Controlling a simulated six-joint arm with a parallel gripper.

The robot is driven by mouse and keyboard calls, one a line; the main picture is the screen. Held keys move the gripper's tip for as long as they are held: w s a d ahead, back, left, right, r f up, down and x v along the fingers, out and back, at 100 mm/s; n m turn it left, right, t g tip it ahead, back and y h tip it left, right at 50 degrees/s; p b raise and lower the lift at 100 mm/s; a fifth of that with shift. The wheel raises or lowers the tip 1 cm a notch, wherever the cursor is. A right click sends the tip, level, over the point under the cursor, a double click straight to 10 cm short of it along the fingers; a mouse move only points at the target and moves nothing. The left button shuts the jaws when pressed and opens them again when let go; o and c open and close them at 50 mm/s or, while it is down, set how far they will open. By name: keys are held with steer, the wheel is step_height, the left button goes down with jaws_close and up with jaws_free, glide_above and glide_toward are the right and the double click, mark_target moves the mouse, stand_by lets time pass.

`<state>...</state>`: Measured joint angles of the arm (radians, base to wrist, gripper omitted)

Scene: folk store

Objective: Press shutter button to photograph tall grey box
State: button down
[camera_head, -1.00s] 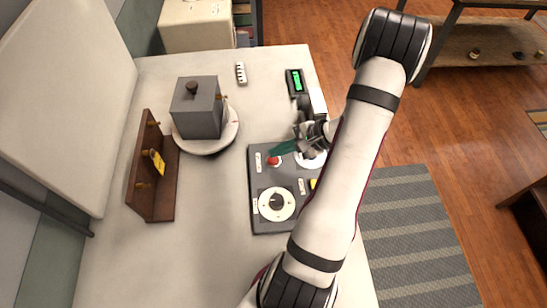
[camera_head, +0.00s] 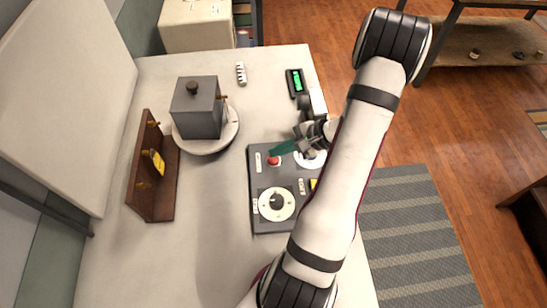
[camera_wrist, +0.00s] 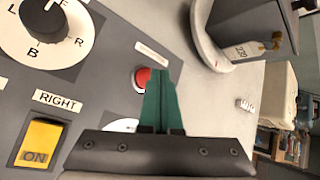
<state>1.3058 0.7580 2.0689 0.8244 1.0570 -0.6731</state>
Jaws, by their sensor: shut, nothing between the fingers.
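The tall grey box (camera_head: 199,107) with a dark knob on top stands on a round white turntable (camera_head: 222,144). The dark grey control panel (camera_head: 264,223) lies to its right and nearer. A red button (camera_head: 273,160) sits near the panel's upper left, and it also shows in the wrist view (camera_wrist: 142,77). My gripper (camera_head: 274,151) has green fingers, shut and empty, with tips beside the red button. In the wrist view the fingertips (camera_wrist: 159,75) overlap the button's right edge; I cannot tell whether they touch it. The label by the button is unreadable.
The panel has a white dial (camera_head: 277,204) and a yellow ON switch (camera_wrist: 40,143) labelled RIGHT. A device with a green display (camera_head: 295,82) stands behind the panel. A wooden rack (camera_head: 152,185) with a yellow tag stands at left. The table's near left is clear.

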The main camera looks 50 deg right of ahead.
mark_target(278, 159)
stand_by(0.6)
steer(key=shift+f, duration=0.4)
steer(key=shift+f, duration=0.4)
stand_by(0.4)
steer(key=shift+r, duration=0.85)
steer(key=shift+r, duration=2.5)
